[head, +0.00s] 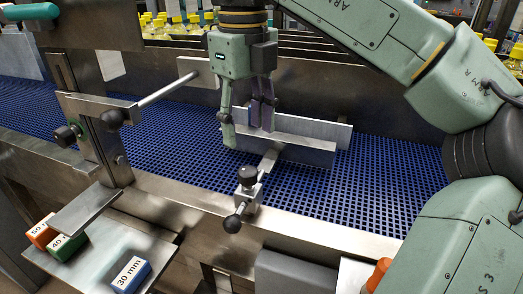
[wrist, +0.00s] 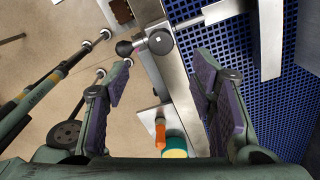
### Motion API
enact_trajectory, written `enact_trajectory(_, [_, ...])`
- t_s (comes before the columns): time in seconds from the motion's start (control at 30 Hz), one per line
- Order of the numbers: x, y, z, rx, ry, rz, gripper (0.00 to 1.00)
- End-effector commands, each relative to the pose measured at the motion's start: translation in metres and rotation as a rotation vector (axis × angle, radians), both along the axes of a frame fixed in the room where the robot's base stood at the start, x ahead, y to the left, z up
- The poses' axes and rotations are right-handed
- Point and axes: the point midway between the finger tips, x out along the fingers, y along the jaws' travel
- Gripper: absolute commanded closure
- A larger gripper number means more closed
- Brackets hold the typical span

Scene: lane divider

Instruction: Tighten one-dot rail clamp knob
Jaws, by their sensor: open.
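A black round knob (head: 247,175) tops a metal clamp on the near rail of the conveyor. In the wrist view the knob (wrist: 160,42) shows a small pale mark on its top; I cannot tell its dot count. A black ball-ended lever (head: 232,223) sticks out from the clamp toward the front. The clamp's rod leads to a metal divider plate (head: 300,148) standing over the belt. My gripper (head: 247,132) is open and empty, above the belt and behind the knob. In the wrist view its jaws (wrist: 158,92) are wide apart, with the knob beyond them.
A metal post with a rod and black knobs (head: 112,118) stands at the left. Orange, green and blue blocks (head: 131,274) marked in mm lie on a plate at the lower left. The blue belt (head: 390,180) is clear to the right. Yellow-capped bottles (head: 178,25) stand behind.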

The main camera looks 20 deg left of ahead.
Motion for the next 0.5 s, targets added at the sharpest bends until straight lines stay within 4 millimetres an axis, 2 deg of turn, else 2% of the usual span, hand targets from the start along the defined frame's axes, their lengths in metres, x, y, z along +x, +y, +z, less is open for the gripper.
enact_trajectory(0.13, [0.000,0.000,-0.004,-0.001,0.000,0.001,0.49])
enact_trajectory(0.23, [0.000,-0.001,-0.015,-0.002,0.003,0.001,0.49])
enact_trajectory(0.5, [0.000,-0.001,-0.065,-0.001,0.004,0.001,0.49])
